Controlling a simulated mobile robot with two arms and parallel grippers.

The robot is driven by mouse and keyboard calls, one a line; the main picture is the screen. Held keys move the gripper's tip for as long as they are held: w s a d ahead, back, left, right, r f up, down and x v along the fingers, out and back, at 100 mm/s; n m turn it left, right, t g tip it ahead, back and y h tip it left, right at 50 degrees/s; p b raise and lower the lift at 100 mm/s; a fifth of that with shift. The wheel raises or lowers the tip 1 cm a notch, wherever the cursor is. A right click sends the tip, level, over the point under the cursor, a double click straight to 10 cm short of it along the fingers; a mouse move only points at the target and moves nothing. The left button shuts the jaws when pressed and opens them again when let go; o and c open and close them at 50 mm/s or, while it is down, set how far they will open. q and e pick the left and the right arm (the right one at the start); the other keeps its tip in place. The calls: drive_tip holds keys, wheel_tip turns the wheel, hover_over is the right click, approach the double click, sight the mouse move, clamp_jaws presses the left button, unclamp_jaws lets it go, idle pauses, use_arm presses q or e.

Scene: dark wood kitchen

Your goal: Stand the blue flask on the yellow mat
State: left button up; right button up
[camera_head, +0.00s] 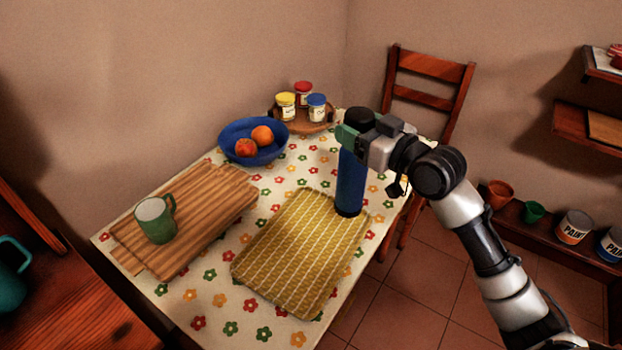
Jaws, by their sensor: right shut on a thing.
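The blue flask (351,182) is upright, with a dark cap and dark base. My right gripper (352,142) is shut on its upper part, just below the cap, coming in from the right. The yellow mat (293,258) lies flat on the flowered tablecloth, with a pale line pattern. The flask's base shows over the mat's far right corner; I cannot tell whether it touches the mat or hangs just above it. My left gripper is not in view.
A blue bowl (237,152) with fruit and a round wooden tray (309,127) with jars stand at the back. A green mug (155,221) stands on a slatted wooden board (204,214) at left. A chair (429,83) stands behind the table. The mat's middle is clear.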

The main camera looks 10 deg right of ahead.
sight(347, 177)
drive_tip(key=w+a+f, duration=0.5)
drive_tip(key=a+f, duration=0.2)
drive_tip(key=f, duration=0.2)
drive_tip(key=shift+w, duration=0.3)
drive_tip(key=shift+f, duration=0.1)
drive_tip(key=shift+f, duration=0.15)
drive_tip(key=o, duration=1.1)
drive_tip(key=shift+o, duration=0.6)
drive_tip(key=v, duration=1.2)
drive_tip(key=shift+b, duration=0.35)
